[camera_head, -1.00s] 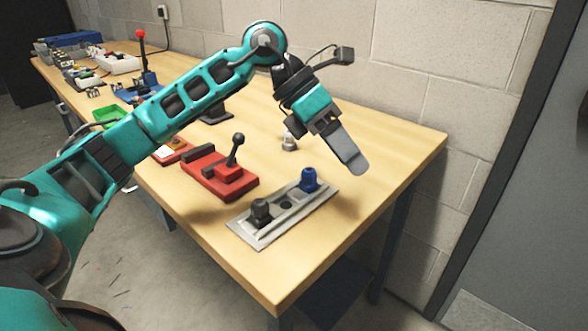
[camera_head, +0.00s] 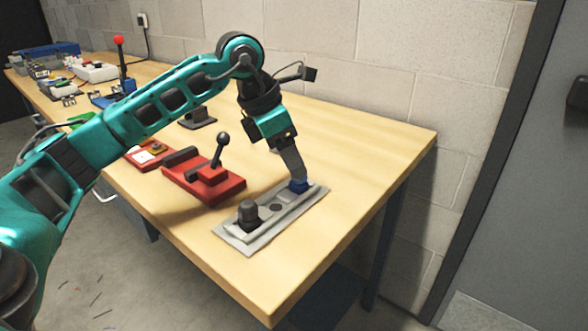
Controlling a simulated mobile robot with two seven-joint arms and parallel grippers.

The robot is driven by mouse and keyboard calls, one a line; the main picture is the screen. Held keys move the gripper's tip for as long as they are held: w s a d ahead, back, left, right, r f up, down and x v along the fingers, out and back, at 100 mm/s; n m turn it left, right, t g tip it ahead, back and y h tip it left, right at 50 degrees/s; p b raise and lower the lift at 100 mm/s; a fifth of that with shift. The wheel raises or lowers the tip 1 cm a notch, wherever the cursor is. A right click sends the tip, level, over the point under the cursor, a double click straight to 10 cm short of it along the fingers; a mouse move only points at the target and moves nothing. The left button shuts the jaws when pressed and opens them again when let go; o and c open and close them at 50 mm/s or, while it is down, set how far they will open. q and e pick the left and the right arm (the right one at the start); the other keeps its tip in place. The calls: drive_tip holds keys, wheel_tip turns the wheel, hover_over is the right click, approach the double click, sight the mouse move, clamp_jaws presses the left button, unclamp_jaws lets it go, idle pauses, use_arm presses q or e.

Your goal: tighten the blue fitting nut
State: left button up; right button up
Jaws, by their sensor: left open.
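The blue fitting nut (camera_head: 299,186) stands at the far right end of a grey metal plate (camera_head: 262,233) on the wooden bench. A black fitting (camera_head: 248,213) stands at the plate's near left end, with a dark hole between the two. My left gripper (camera_head: 298,176) points down over the blue nut, its fingertips right at it and hiding its upper part. It is open; whether the fingers touch the nut I cannot tell. My right gripper is not in view.
A red block with a black lever (camera_head: 205,178) sits left of the plate. Farther back are a red-knobbed stick (camera_head: 121,65), trays and small parts. The bench (camera_head: 360,160) is clear to the right. A block wall runs behind.

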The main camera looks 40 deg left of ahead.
use_arm(q)
drive_tip(key=shift+x, duration=1.15)
drive_tip(key=c, duration=1.1)
drive_tip(key=shift+o, duration=0.2)
drive_tip(key=shift+r+m+p, duration=0.1)
drive_tip(key=shift+m+p, duration=0.25)
drive_tip(key=shift+m, duration=0.35)
drive_tip(key=shift+w+m+g+h, duration=0.1)
drive_tip(key=shift+m+g+h, duration=0.3)
drive_tip(key=shift+m, duration=0.3)
drive_tip(key=o, duration=1.1)
drive_tip(key=shift+c, duration=0.2)
